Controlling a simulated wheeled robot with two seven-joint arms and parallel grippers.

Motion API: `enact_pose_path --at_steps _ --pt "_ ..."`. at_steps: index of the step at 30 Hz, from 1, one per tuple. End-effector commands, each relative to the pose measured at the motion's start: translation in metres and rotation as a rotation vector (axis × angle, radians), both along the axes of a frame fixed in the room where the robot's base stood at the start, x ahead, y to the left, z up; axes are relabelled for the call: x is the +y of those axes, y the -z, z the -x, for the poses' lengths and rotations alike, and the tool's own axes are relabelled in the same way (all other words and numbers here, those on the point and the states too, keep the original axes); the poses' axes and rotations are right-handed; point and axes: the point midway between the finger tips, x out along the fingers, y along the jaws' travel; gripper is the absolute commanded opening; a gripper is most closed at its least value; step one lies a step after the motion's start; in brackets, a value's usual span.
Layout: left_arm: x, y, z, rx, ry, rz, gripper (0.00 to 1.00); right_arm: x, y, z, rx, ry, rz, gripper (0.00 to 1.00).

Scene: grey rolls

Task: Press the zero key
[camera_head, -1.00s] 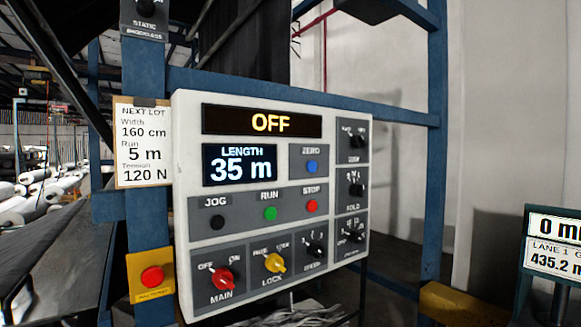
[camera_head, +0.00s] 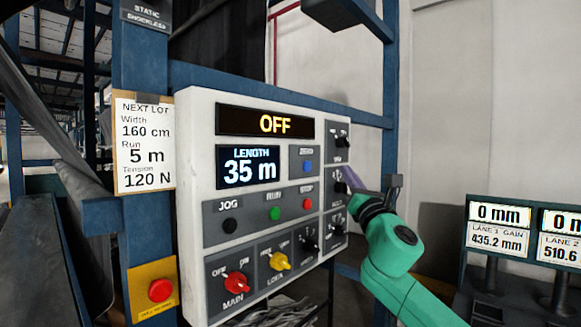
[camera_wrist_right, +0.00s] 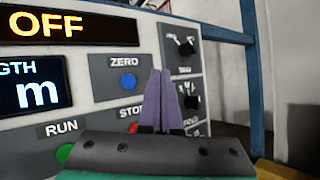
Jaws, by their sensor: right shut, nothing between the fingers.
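The blue ZERO key (camera_head: 308,166) sits on the white control panel (camera_head: 197,120), right of the LENGTH display (camera_head: 248,167), which reads 35 m. It also shows in the right wrist view (camera_wrist_right: 129,81), just left of my fingers. My right gripper (camera_head: 345,173) is shut and empty, in front of the panel's right column of knobs, to the right of the ZERO key and slightly lower. In the right wrist view, its purple fingers (camera_wrist_right: 158,75) point up between the key and the knobs. I cannot tell whether they touch the panel. My left gripper is not in view.
The display above reads OFF (camera_head: 276,123). Below ZERO are the black JOG (camera_head: 230,226), green RUN (camera_head: 274,214) and red STOP (camera_head: 307,204) buttons. The MAIN switch (camera_head: 236,283) and yellow LOCK switch (camera_head: 280,261) sit lower. A red button (camera_head: 160,290) is at left.

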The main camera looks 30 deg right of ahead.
Motion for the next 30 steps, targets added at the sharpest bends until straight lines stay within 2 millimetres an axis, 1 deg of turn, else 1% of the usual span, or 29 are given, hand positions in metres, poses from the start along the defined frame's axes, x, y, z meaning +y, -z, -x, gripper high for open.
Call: enact_pose_path --at_steps 2,10,14,17,20,21,26,30 --pt "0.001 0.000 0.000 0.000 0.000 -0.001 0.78 0.002 -0.004 0.002 -0.004 0.003 0.013 0.00" --pt "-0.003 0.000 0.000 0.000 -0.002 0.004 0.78 0.002 -0.004 0.002 -0.004 0.004 0.011 0.00" --pt "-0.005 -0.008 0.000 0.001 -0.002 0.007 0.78 0.001 -0.006 -0.004 -0.005 0.005 0.005 0.00" --pt "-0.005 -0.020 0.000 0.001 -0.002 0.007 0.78 0.003 -0.009 -0.014 -0.006 0.006 0.003 0.00" --pt "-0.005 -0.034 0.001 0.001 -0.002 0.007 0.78 0.012 -0.011 -0.030 -0.006 -0.001 0.006 0.00" --pt "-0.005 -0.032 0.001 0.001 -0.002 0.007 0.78 0.011 -0.007 -0.035 -0.006 0.004 0.004 0.00" --pt "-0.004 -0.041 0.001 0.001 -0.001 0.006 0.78 0.020 -0.007 -0.059 -0.005 0.001 0.006 0.00" --pt "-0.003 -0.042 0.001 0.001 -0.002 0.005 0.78 0.023 -0.004 -0.074 -0.005 0.004 0.007 0.00"
